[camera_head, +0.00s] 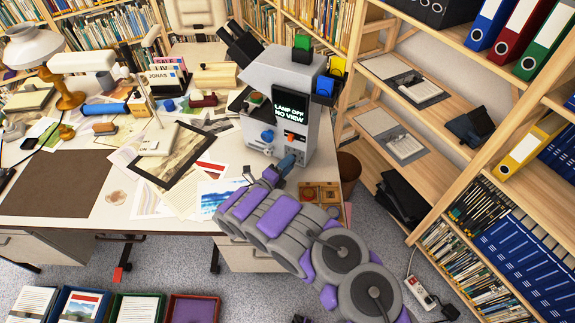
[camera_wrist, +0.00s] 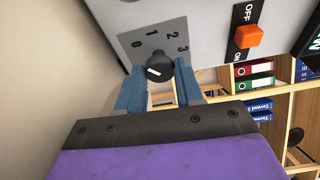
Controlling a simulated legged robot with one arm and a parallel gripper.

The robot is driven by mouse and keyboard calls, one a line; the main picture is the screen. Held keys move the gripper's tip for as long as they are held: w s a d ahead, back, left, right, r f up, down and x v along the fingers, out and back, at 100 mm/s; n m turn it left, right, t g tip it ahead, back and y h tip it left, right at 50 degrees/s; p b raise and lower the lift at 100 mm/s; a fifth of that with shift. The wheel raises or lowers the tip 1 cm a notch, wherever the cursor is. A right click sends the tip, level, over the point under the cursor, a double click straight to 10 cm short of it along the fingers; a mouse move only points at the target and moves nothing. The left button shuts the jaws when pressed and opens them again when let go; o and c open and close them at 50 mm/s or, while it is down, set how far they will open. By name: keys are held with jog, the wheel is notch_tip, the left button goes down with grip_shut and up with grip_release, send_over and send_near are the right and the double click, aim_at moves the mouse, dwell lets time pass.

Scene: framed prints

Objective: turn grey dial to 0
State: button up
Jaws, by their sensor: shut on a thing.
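The dark grey dial (camera_wrist: 159,66) is on a grey plate marked 0, 1, 2 and 3 in the wrist view. Its white mark shows on the left part of the knob, on the side of the 0; I cannot tell exactly which number it points at. My gripper (camera_wrist: 161,70) has its blue fingers on both sides of the dial and is shut on it. In the head view my gripper (camera_head: 287,165) is at the lower front of the grey microscope (camera_head: 282,92) and hides the dial. The microscope's screen (camera_head: 289,112) reads "LAMP OFF NO VIEW".
An orange switch (camera_wrist: 249,36), marked OFF and ON, is right of the dial. A blue knob (camera_head: 267,136) is on the microscope's front. A small wooden box (camera_head: 320,195) lies at the desk's right corner. Papers and a dark frame (camera_head: 176,152) cover the desk; shelves stand on the right.

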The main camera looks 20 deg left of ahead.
jog(key=shift+s+a+f+n, duration=0.1)
jog(key=shift+a+f+n, duration=0.1)
jog(key=shift+n, duration=0.3)
jog(key=shift+r, duration=0.1)
jog(key=o, duration=1)
jog(key=shift+a, duration=0.2)
jog(key=shift+o, duration=0.2)
jog(key=shift+d, duration=0.1)
jog(key=shift+d, duration=0.1)
jog(key=shift+s, duration=0.1)
jog(key=p+v, duration=0.1)
jog(key=v, duration=0.4)
jog(key=p+v, duration=0.1)
jog(key=v, duration=0.5)
jog(key=p+v, duration=0.2)
jog(key=v, duration=0.4)
jog(key=shift+f, duration=0.3)
